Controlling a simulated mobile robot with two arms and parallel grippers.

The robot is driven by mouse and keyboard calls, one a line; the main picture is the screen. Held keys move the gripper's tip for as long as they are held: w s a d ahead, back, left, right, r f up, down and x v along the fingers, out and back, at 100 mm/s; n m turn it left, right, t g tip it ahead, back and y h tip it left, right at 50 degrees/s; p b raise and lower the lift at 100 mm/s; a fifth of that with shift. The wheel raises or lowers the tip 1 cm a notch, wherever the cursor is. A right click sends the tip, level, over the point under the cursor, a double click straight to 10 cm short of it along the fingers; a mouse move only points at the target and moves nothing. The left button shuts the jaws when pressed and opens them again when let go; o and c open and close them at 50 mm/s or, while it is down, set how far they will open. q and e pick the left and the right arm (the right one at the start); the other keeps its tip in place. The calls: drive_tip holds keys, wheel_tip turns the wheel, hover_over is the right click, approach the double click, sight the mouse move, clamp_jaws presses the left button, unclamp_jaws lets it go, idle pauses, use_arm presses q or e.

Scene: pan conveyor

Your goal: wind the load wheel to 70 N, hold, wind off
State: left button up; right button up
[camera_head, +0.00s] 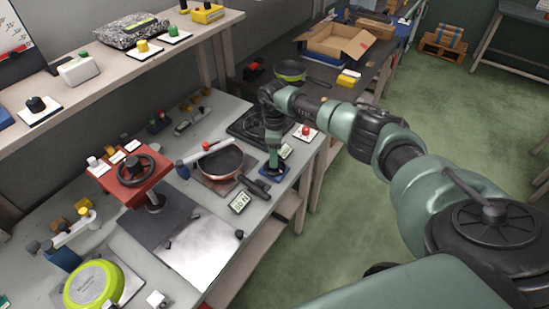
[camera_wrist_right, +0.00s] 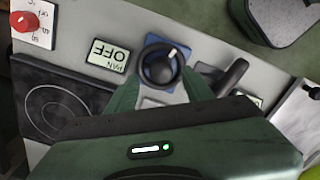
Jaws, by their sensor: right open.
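My right gripper (camera_head: 272,165) is far right of the wheel, pointing down at the bench. My left gripper is out of view.
A "PAN OFF" display (camera_wrist_right: 107,55) is beside the knob. A black hob (camera_wrist_right: 55,105) and red button (camera_wrist_right: 25,20) are close by. A lime pan (camera_head: 94,286) lies front left.

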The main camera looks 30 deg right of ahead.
wheel_tip(320, 180, up, 5)
drive_tip(key=shift+r+b, duration=0.2)
drive_tip(key=shift+b, duration=0.3)
drive_tip(key=shift+f, duration=0.1)
